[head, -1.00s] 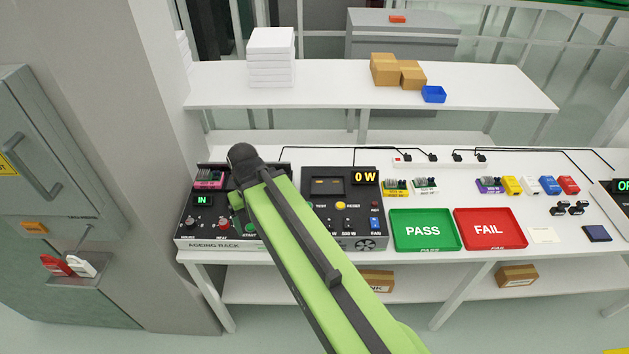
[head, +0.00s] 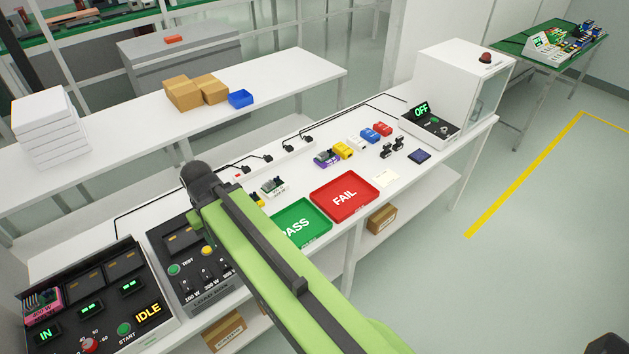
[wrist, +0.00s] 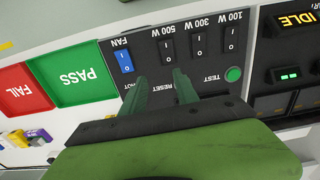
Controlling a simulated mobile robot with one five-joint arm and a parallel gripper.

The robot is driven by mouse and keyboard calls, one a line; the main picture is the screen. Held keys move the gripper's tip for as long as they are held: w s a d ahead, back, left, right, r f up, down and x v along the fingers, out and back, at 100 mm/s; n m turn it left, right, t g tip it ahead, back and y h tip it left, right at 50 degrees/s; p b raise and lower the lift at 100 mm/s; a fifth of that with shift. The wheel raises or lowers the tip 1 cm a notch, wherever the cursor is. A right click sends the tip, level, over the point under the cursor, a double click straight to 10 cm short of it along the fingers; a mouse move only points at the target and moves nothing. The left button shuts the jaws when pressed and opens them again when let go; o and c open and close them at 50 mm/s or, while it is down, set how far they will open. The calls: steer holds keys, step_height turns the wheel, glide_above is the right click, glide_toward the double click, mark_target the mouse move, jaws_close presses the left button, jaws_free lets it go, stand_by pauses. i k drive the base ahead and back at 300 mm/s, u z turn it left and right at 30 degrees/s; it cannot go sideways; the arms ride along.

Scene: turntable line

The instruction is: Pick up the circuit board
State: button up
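Several small circuit boards show in the head view. A green board on a white base (head: 273,187) lies behind the green PASS tray. One on a yellow base (head: 258,200) is partly hidden by my arm. One on a purple base (head: 326,158) lies further right. A pink board (head: 43,303) sits in the left slot of the black ageing rack. Which one the task means cannot be told. In the wrist view my gripper (wrist: 160,84) is open and empty, its two green fingers apart over the black test panel (wrist: 190,60). The head view hides my fingers behind my arm.
The PASS tray (head: 301,232) and red FAIL tray (head: 345,196) lie along the bench front. A white cabinet marked OFF (head: 456,85) stands at the bench's right end.

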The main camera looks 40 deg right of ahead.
mark_target(270, 190)
steer(key=z, duration=0.05)
steer(key=k, duration=0.15)
steer(key=u, duration=3.05)
steer(key=k, duration=0.95)
steer(key=z, duration=1.85)
steer(key=i, duration=1)
steer(key=u, duration=0.05)
